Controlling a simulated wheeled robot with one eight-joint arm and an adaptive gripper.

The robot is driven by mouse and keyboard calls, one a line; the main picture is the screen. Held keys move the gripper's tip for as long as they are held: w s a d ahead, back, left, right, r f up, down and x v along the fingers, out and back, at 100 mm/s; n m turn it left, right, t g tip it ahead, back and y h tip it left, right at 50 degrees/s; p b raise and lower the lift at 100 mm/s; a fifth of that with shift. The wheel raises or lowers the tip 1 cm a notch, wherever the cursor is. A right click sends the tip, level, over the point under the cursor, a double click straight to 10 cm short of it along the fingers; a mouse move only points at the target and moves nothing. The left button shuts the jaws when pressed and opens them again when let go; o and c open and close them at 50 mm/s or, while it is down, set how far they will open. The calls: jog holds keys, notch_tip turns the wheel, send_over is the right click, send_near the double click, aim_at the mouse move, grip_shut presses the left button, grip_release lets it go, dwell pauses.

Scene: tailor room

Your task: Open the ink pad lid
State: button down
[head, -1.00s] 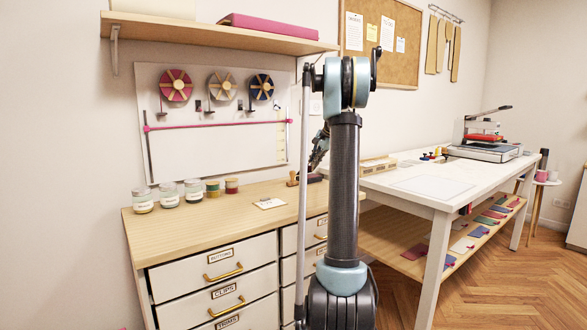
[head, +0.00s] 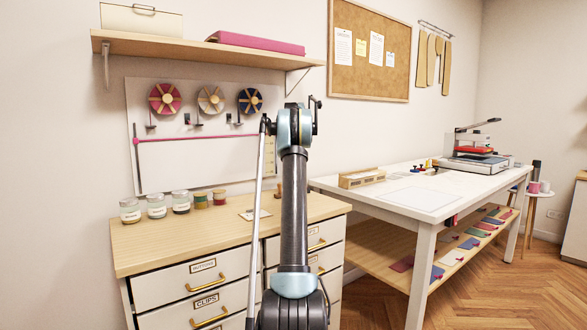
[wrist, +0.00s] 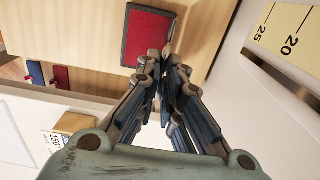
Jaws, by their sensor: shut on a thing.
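The ink pad (wrist: 146,36) shows in the wrist view at the top middle, a red rectangle in a dark frame on the light wood top. My gripper (wrist: 166,64) is at its lower right edge, its fingers close together. A thin edge there, seen nearly end-on, looks like the lid; the fingertips cover much of it, so I cannot tell its exact angle. In the head view my arm hides both the gripper and the ink pad.
The drawer cabinet top (head: 150,256) bears several jars and spools, a small card (head: 256,214) and a stamp handle (head: 277,190). A white table (head: 430,196) stands to the right. The pegboard with a ruler (wrist: 290,32) rises close beside my gripper.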

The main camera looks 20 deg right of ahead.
jog(key=shift+w+a, duration=0.15)
jog(key=shift+w, duration=1.1)
jog(key=c, duration=2)
grip_release()
jog(key=shift+c, duration=0.2)
jog(key=shift+w+r, duration=0.1)
jog(key=shift+r, duration=0.05)
notch_tip(320, 180, up, 7)
jog(key=shift+a, duration=0.15)
jog(key=shift+r, duration=0.1)
